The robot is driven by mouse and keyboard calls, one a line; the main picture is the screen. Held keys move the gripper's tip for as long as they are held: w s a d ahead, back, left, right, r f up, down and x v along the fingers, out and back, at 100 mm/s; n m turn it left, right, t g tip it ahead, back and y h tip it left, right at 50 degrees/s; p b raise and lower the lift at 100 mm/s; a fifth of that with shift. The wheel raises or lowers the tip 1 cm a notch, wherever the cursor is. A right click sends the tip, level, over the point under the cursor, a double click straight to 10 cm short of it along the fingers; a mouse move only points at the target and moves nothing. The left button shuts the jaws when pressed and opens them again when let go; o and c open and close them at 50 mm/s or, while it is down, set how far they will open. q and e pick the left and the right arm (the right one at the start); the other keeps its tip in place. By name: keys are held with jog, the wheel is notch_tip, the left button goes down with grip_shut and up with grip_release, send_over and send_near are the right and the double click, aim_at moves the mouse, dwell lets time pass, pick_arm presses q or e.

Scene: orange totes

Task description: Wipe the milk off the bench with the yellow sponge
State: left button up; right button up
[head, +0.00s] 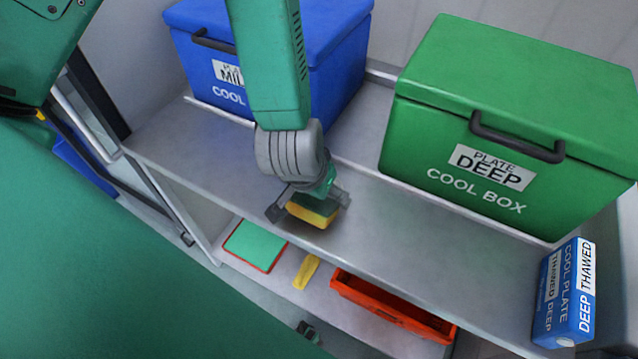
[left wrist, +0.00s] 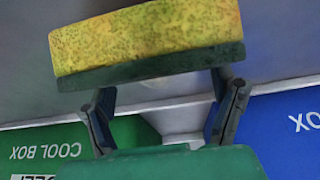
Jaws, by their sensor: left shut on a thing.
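The yellow sponge (head: 312,214) has a dark green backing and is in my left gripper (head: 309,205), over the front part of the grey bench (head: 420,232). In the left wrist view the sponge (left wrist: 150,35) spans the fingers of the left gripper (left wrist: 162,95), with its green side toward them. The gripper is shut on it. I cannot tell whether the sponge touches the bench. I cannot make out the milk clearly; the sponge and gripper hide part of the bench. My right gripper is not in view.
A blue cool box (head: 345,85) and a green cool box (head: 420,135) stand along the back of the bench. A blue carton (head: 562,305) is at the right end. The lower shelf holds a green board (head: 254,245), a yellow item (head: 306,272) and an orange-red tote (head: 395,315).

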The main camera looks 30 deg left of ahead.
aim_at(343, 158)
pick_arm(q)
jog(key=shift+w+a+p, duration=0.15)
jog(key=shift+w+p, duration=0.35)
jog(key=shift+w, duration=1.2)
jog(key=shift+w+r+p, duration=0.15)
jog(key=shift+w+p, duration=0.15)
jog(key=shift+w, duration=0.4)
jog(key=shift+w+a+p, duration=0.1)
jog(key=shift+w+p, duration=0.25)
jog(key=shift+w, duration=1.45)
jog(key=shift+w+a+p, duration=0.1)
jog(key=shift+w+p, duration=0.45)
jog(key=shift+w, duration=0.25)
jog(key=shift+w+r, duration=0.1)
jog(key=shift+w, duration=0.35)
jog(key=shift+w+f, duration=0.2)
jog(key=shift+w, duration=0.05)
jog(key=shift+s, duration=0.1)
